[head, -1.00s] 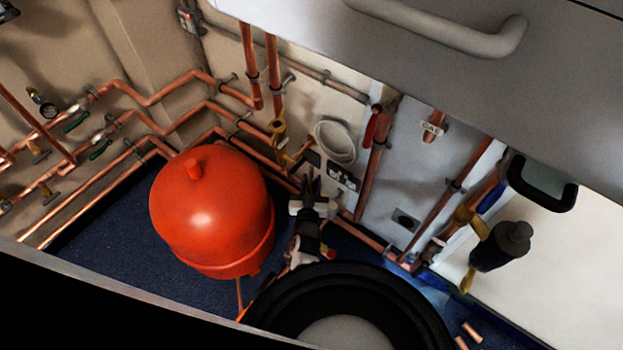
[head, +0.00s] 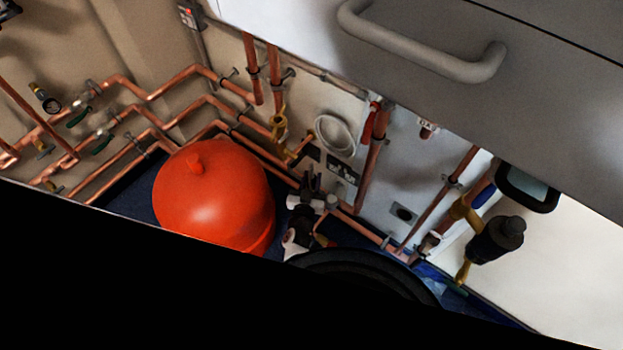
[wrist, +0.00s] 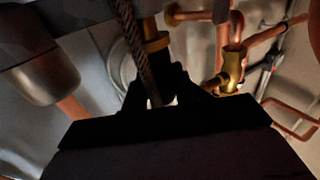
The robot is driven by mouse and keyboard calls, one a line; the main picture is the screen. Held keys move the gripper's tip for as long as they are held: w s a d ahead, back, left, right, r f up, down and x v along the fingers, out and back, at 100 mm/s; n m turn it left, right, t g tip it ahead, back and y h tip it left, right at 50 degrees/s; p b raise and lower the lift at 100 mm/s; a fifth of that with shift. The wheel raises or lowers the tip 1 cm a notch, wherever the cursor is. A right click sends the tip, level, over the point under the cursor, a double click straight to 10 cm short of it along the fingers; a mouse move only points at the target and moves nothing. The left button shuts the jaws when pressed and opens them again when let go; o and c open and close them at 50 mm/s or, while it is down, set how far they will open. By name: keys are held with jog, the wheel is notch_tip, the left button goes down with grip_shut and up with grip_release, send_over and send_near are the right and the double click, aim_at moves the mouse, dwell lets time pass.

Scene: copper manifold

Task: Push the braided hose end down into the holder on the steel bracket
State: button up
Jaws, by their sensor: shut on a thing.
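In the wrist view the braided hose (wrist: 137,48) comes down from the top edge and runs between the dark fingers of my gripper (wrist: 157,88). The gripper is shut on the hose. The hose's lower end is hidden or lost in the dark between the fingers. In the head view my gripper (head: 313,184) is a small dark shape right of the red tank, in front of the pipe wall; the hose cannot be made out there. I cannot clearly make out the steel bracket or its holder in either view.
A red tank (head: 212,195) stands left of my gripper. Copper pipes (head: 205,107) run along the wall behind. A grey panel with a handle (head: 425,45) covers the upper right. In the wrist view a brass valve (wrist: 232,68) is right of the fingers and a grey cylinder (wrist: 42,76) left.

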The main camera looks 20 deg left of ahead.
jog(key=shift+f+b, duration=0.6)
jog(key=shift+f, duration=0.15)
dwell(0.5)
jog(key=o, duration=1.1)
jog(key=shift+s, duration=0.15)
